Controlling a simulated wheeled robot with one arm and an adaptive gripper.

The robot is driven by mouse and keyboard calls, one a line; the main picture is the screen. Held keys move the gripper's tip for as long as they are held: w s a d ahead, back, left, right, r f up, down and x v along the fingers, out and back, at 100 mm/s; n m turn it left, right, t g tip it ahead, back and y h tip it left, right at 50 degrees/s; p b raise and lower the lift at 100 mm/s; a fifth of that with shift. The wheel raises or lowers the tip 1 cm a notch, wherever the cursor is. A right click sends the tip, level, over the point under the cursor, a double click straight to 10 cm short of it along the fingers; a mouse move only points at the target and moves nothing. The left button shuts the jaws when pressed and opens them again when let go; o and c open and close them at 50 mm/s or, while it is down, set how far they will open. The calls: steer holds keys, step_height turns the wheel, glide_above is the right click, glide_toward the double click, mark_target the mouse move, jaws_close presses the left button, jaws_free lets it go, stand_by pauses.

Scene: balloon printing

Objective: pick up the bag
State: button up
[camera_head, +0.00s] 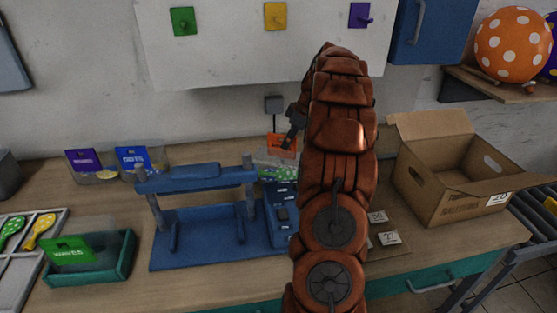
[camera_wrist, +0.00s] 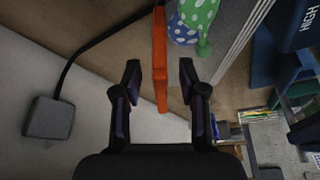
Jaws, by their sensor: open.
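A bag with an orange header card (camera_head: 285,141) stands at the back of the table, partly hidden by my arm. In the wrist view the orange card (camera_wrist: 160,55) shows edge-on as a narrow strip between my two fingers. My gripper (camera_wrist: 160,72) is open, one finger on each side of the card, with a gap visible on both sides. In the head view my gripper (camera_head: 293,126) is dark, just above and beside the card, mostly hidden by my arm. Green and blue dotted balloons (camera_wrist: 197,18) show beside the card.
A blue machine (camera_head: 200,235) stands in the middle of the table. Purple (camera_head: 83,162) and blue (camera_head: 132,158) bags stand behind it. A green bag (camera_head: 72,252) sits in a teal tray (camera_head: 122,262). An open cardboard box (camera_head: 440,185) is at right. A grey wall box (camera_wrist: 50,118) is near my gripper.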

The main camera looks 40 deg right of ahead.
steer(key=shift+x, duration=0.9)
steer(key=shift+r, duration=0.1)
jaws_close()
